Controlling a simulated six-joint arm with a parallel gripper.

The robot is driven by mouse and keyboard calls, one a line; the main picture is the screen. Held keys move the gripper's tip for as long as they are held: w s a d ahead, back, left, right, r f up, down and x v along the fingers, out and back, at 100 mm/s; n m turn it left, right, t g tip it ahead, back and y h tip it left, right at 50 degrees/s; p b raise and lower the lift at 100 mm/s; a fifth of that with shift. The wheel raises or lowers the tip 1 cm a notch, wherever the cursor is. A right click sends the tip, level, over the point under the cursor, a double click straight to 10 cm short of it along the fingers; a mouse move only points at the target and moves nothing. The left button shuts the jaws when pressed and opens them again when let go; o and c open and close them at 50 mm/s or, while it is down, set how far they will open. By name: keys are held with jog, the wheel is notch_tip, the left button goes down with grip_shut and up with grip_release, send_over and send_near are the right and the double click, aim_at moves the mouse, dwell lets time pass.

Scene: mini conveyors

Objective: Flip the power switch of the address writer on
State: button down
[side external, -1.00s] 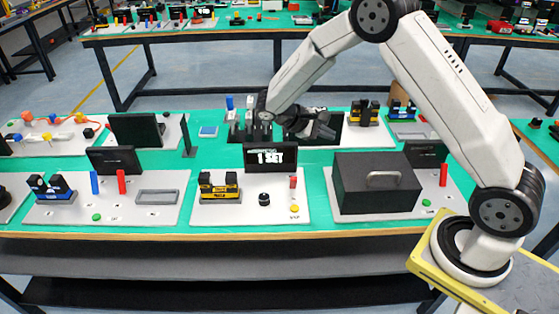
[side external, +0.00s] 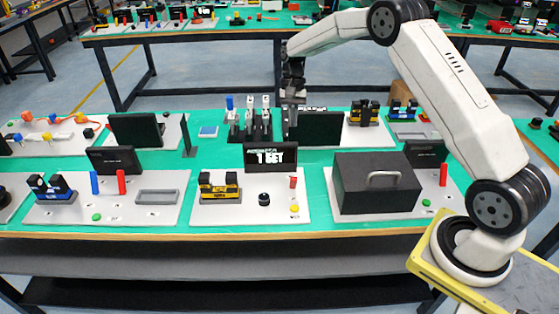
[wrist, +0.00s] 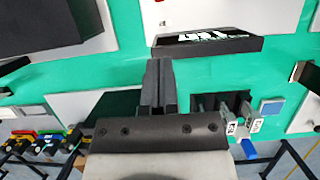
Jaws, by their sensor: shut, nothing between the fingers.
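My gripper (side external: 290,104) is shut and empty. It points down beside the back-middle screen (side external: 318,130), and its closed fingers also show in the wrist view (wrist: 157,68). The front-middle panel (side external: 220,217) carries a screen (side external: 269,157) with white text ending in "SET", a yellow-and-black block (side external: 219,187), a black knob (side external: 264,199), a small red switch (side external: 293,182) and a yellow button (side external: 295,208). The back-middle station has a blue switch-like piece (side external: 229,103) and upright pale levers in a black rack (side external: 248,134). No readable label identifies the address writer or its power switch.
A black box with a handle (side external: 376,187) stands at front right. A panel (side external: 70,212) with blue and red uprights is at front left. Screens stand up as obstacles. Green table (side external: 215,160) is bare between the rows.

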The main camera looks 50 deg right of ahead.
aim_at(293, 183)
jog(key=shift+f, duration=0.55)
jog(key=x, duration=1)
jog(key=shift+s+a, duration=0.1)
jog(key=shift+s+a+f, duration=0.3)
jog(key=shift+s+a, duration=0.25)
jog(key=shift+s+a+f, duration=0.5)
jog(key=shift+s+a, duration=0.2)
